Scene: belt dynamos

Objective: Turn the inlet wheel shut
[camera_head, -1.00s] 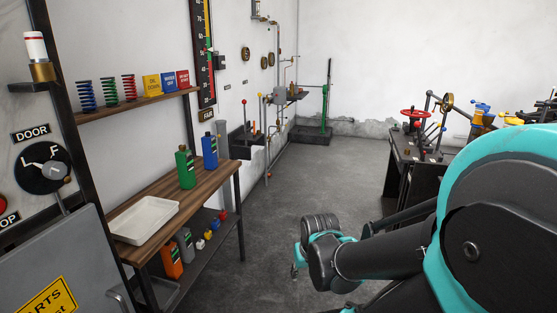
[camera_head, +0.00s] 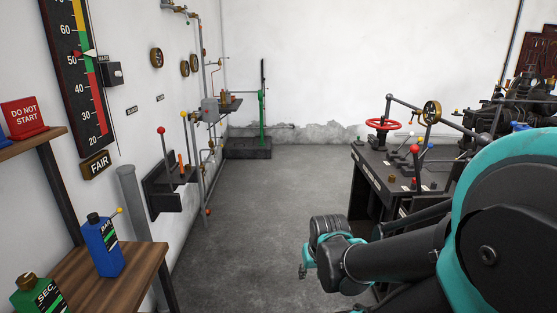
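A red handwheel (camera_head: 383,125) lies flat on top of a post on the dark bench at the right. It is the only large wheel I make out, but I cannot read a label that names it the inlet wheel. My arm reaches in from the lower right. Its far end, with my gripper (camera_head: 303,271), hangs low over the floor, left of the bench and well apart from the wheel. The fingers are too small and turned away to tell open from shut.
The dark bench (camera_head: 372,170) also carries coloured levers, a brass gauge (camera_head: 432,112) and machinery. A wooden shelf table (camera_head: 120,270) with a blue bottle (camera_head: 103,245) and a green bottle (camera_head: 38,297) stands at the left. Grey floor (camera_head: 265,205) between is clear.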

